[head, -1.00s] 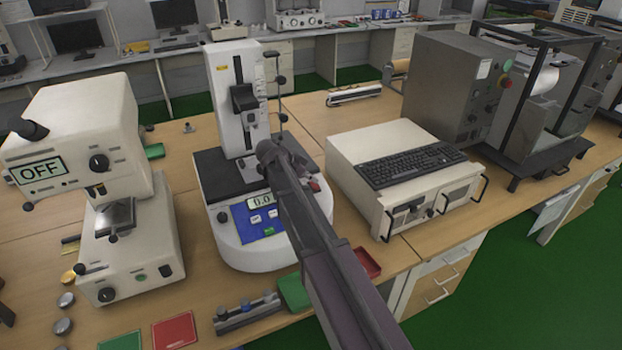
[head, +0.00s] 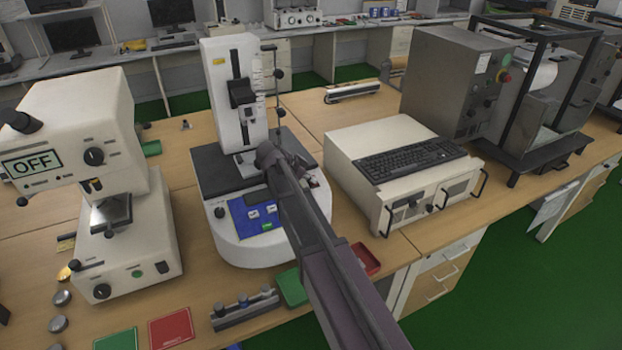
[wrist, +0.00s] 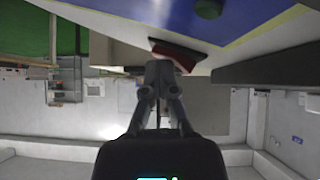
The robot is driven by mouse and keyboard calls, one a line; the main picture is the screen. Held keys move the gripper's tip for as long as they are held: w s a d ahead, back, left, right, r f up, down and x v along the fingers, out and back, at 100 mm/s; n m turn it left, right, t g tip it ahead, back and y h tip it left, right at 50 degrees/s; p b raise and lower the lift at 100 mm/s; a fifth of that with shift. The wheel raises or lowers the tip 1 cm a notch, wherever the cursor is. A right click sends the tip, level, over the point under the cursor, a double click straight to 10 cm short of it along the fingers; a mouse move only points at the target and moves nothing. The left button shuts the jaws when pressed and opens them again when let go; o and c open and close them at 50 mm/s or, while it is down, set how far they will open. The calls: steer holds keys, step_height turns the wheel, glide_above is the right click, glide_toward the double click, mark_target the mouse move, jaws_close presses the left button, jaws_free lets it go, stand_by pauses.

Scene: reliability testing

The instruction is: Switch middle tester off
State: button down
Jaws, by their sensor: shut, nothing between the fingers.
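The middle tester (head: 230,110) is a white stand with a dark base and a blue front panel (head: 250,216). Its readout shows no legible digits now and is partly behind my arm. In the wrist view a red switch (wrist: 178,54) sits on the pale housing, beside the blue panel (wrist: 150,14) with a green button (wrist: 208,8). My gripper (wrist: 160,70) is shut and empty, its fingertips right at the red switch; I cannot tell whether they touch. In the head view my arm hides the fingertips.
Another tester (head: 90,130) on the left shows OFF. A beige box with a keyboard (head: 415,160) stands to the right. A red tray (head: 365,259), a green tray (head: 292,287) and a rack (head: 245,307) lie near the front edge.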

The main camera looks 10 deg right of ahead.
steer(key=shift+w, duration=0.35)
steer(key=shift+w+a+r, duration=0.2)
steer(key=shift+w, duration=0.35)
steer(key=shift+r+p, duration=0.2)
steer(key=shift+p, duration=0.3)
steer(key=r+p, duration=0.3)
steer(key=shift+w+r+p, duration=0.2)
steer(key=shift+r+p, duration=0.15)
steer(key=w+p+v, duration=0.1)
steer(key=p+v, duration=0.5)
steer(key=v, duration=0.4)
steer(key=shift+p, duration=0.4)
steer(key=shift+s+a+f, duration=0.1)
steer(key=shift+a, duration=0.05)
